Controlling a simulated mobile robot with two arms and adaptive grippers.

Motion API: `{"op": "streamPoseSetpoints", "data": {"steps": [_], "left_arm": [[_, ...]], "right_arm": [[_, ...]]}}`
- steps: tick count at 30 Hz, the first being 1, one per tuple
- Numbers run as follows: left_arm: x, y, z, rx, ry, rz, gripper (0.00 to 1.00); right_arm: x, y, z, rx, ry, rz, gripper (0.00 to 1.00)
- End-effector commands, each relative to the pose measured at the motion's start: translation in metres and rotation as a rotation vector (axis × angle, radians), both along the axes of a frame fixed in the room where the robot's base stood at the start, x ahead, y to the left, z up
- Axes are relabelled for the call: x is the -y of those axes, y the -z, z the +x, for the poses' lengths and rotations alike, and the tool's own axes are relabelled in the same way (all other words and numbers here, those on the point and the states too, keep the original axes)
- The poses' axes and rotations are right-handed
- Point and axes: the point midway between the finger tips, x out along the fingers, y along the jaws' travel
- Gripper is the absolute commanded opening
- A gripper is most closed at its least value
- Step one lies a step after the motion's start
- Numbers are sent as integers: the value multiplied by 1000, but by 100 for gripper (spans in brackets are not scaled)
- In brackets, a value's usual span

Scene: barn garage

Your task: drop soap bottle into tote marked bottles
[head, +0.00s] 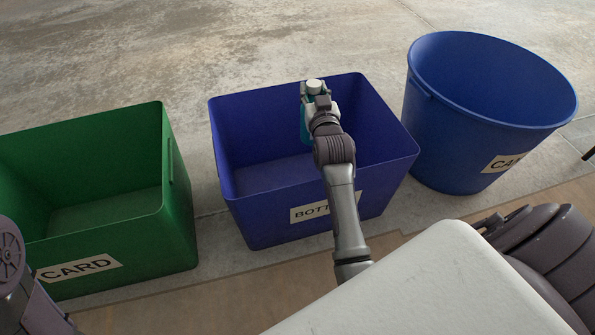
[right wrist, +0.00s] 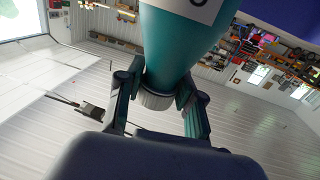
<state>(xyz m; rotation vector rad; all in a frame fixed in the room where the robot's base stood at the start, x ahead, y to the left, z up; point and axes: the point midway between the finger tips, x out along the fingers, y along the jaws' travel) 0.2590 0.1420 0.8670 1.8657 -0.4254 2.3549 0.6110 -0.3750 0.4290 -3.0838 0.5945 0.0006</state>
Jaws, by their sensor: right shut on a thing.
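The soap bottle is teal with a white cap; its teal body (head: 304,128) shows beside my right gripper in the head view. My right gripper (head: 316,92) is shut on the bottle near its white cap. The bottle hangs over the blue tote (head: 245,181) whose label begins "BOTT", partly hidden by my right arm. In the right wrist view the bottle (right wrist: 178,45) sits between the two fingers (right wrist: 160,100), held around the white cap, with part of a white label showing. My left gripper is not in view.
A green tote (head: 181,205) labelled "CARD" stands to the left. A round blue tub (head: 450,130) with a label starting "CA" stands to the right. Concrete floor (head: 200,50) behind the containers is clear. A pale surface of unclear kind fills the bottom right.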

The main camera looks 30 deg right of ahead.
Motion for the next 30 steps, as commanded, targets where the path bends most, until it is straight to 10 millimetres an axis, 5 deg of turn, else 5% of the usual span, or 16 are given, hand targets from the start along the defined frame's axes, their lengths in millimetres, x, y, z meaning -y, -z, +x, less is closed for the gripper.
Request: {"op": "streamPoseSetpoints", "data": {"steps": [10,11,16,25,30], "left_arm": [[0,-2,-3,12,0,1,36],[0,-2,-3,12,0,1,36],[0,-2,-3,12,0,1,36],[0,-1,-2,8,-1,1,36],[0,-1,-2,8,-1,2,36]], "right_arm": [[0,1,0,1,0,0,6],[0,1,0,1,0,0,40],[0,1,0,1,0,0,66],[0,1,0,1,0,0,66],[0,-18,0,5,0,-2,66]]}}
